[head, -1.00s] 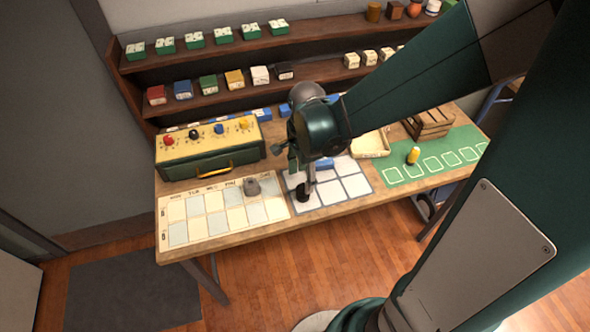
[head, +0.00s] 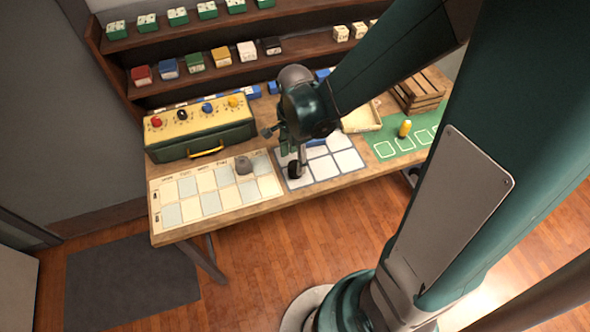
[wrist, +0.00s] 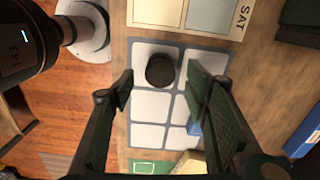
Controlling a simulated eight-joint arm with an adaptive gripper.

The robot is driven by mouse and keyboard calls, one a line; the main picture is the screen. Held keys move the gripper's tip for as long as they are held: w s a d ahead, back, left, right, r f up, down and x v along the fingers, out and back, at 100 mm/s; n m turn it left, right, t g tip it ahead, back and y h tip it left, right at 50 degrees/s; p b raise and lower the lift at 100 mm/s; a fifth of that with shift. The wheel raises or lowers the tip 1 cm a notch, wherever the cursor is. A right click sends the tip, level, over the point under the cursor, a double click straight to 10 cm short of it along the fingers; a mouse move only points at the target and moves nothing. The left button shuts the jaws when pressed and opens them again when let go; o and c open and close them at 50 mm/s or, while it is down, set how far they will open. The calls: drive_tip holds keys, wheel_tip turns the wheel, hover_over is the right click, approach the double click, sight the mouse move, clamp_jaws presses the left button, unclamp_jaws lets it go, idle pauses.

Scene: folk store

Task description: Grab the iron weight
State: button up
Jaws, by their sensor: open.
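A dark, round iron weight (wrist: 160,70) stands on the white grid mat (wrist: 150,104) in the wrist view, seen from above. In the head view the weight (head: 295,171) is at the left front part of the mat, just under my gripper (head: 297,155). My gripper (wrist: 161,84) is open, with one finger to each side of the weight in the wrist picture. A gap shows between the weight and each finger. How high the fingertips are above the mat is hard to tell.
A grey lump (head: 244,165) sits on the calendar sheet (head: 185,210) to the left. A yellow-topped box (head: 200,130) with knobs stands behind it. To the right are a shallow tray (head: 362,118), a yellow piece (head: 405,128) and a wooden crate (head: 419,92).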

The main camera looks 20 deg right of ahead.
sight(295, 165)
drive_tip(key=shift+f, duration=0.1)
idle(0.3)
drive_tip(key=shift+f+b, duration=0.45)
drive_tip(key=shift+f, duration=2.1)
drive_tip(key=c, duration=1.4)
